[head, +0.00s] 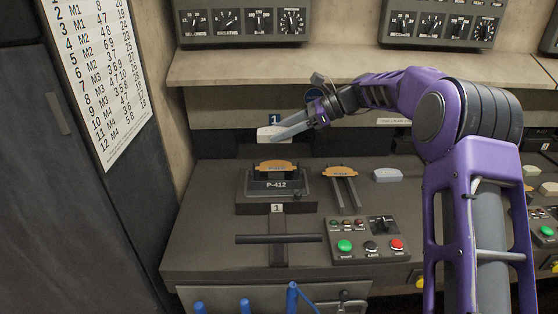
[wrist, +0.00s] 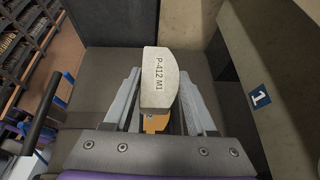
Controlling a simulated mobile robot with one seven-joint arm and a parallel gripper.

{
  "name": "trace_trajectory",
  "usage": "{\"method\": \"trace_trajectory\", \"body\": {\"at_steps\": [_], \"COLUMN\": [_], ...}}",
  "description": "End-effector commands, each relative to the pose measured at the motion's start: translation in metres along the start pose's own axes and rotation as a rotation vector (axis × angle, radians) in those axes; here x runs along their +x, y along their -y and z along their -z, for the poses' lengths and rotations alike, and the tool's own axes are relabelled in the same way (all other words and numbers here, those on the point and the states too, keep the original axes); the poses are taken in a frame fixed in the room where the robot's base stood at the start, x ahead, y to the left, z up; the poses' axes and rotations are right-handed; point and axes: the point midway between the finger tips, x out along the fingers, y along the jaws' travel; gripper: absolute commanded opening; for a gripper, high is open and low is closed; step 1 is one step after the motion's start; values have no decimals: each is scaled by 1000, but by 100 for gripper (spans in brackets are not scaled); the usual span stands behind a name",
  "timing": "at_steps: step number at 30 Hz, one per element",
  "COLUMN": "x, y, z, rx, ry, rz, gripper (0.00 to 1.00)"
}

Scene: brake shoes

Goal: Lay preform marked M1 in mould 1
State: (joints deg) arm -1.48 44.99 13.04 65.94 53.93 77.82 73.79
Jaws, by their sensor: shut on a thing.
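My gripper (head: 285,131) is shut on a pale grey, curved preform (head: 268,134), held in the air above and behind the press. In the wrist view the preform (wrist: 158,80) reads "P-412 M1" and sits between the two fingers of my gripper (wrist: 160,100). Mould 1 (head: 275,184), a dark block labelled P-412 with a plate "1" in front, stands on the bench below. An orange-brown piece (head: 276,166) lies across its top. An orange piece (wrist: 155,124) shows partly behind the preform in the wrist view.
A second orange piece (head: 341,172) rests on two dark rails right of the mould. A loose grey preform (head: 388,175) lies further right. A button panel (head: 369,240) and a horizontal bar (head: 278,239) are in front. A shelf (head: 330,70) with gauges overhangs behind.

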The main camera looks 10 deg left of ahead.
Motion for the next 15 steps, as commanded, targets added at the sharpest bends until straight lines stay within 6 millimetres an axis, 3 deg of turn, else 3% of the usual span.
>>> {"method": "trace_trajectory", "body": {"at_steps": [3, 15], "x": [11, 37], "y": [0, 0], "z": [20, 66], "rx": [2, 3], "ry": [1, 1], "rz": [0, 0], "gripper": [0, 0]}}
